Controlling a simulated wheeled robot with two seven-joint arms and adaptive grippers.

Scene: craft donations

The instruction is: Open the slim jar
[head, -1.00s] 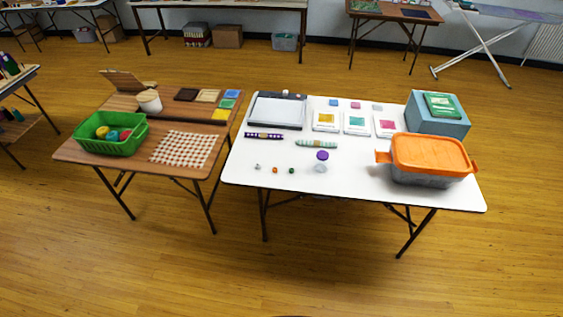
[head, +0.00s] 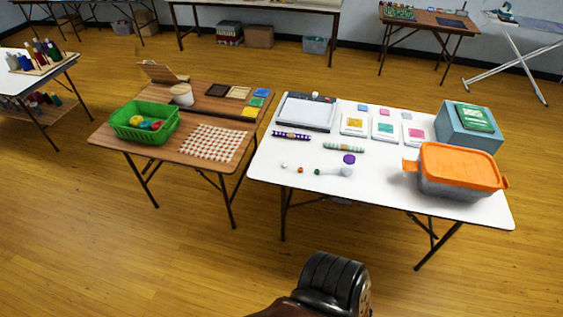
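A small clear jar (head: 347,171) with a purple lid (head: 349,160) stands near the middle of the white table (head: 385,185). From this height and distance I cannot tell whether the lid is fully seated. It is the only jar-like thing I can make out on the white table. Neither gripper is in view, and nothing touches the jar.
Small beads lie left of the jar; two patterned rolls (head: 343,147) lie behind. A grey bin with an orange lid (head: 460,165) stands right. A brown table (head: 170,153) holds a green basket (head: 145,137). A black ribbed shape (head: 335,285), unidentified, fills the bottom middle.

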